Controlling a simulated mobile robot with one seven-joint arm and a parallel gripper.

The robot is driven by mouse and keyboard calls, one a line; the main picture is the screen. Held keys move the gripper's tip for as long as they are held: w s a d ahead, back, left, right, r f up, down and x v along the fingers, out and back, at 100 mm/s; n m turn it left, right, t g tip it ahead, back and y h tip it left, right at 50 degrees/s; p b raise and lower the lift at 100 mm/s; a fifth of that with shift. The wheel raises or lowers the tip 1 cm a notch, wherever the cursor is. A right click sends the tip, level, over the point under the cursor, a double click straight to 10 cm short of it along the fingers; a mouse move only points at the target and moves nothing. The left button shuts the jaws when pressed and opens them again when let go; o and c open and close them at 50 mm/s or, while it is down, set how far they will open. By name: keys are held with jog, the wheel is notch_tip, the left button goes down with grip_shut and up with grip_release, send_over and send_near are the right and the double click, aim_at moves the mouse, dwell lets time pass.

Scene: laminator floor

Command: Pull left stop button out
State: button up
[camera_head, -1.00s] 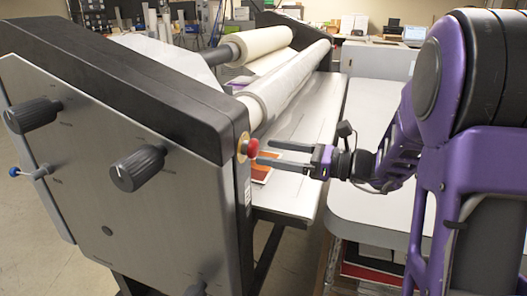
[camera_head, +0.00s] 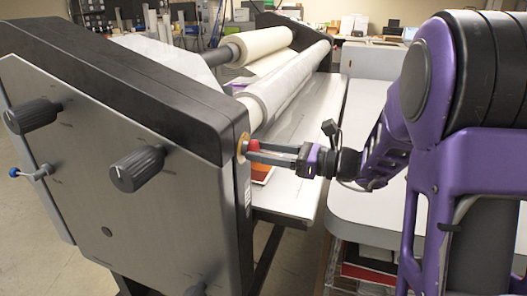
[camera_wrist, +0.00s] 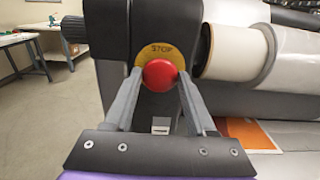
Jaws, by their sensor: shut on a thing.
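The left stop button (camera_head: 253,145) is a red knob on a yellow ring, on the end face of the laminator's near side housing. In the wrist view the red button (camera_wrist: 159,75) sits in front of a yellow plate (camera_wrist: 159,50) marked STOP. My gripper (camera_head: 256,150) reaches it from the right, with its fingers around the button. In the wrist view the fingers of my gripper (camera_wrist: 159,80) stand on the left and right of the red knob and close on it. Part of the button is hidden by a finger in the head view.
The laminator housing (camera_head: 120,75) has black knobs (camera_head: 137,168) on its near face. Rollers (camera_head: 290,82) and a metal feed table (camera_head: 290,195) lie behind and below the button. An orange sheet (camera_wrist: 250,134) lies on that table. A pale worktable (camera_head: 370,215) stands to the right.

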grip_shut()
jog(key=shift+s+d+p, duration=0.2)
jog(key=shift+d+p, duration=0.1)
jog(key=shift+d, duration=0.4)
jog(key=o, duration=1.3)
grip_release()
jog(key=v, duration=1.7)
jog(key=shift+d, duration=0.2)
jog(key=shift+s, duration=0.15)
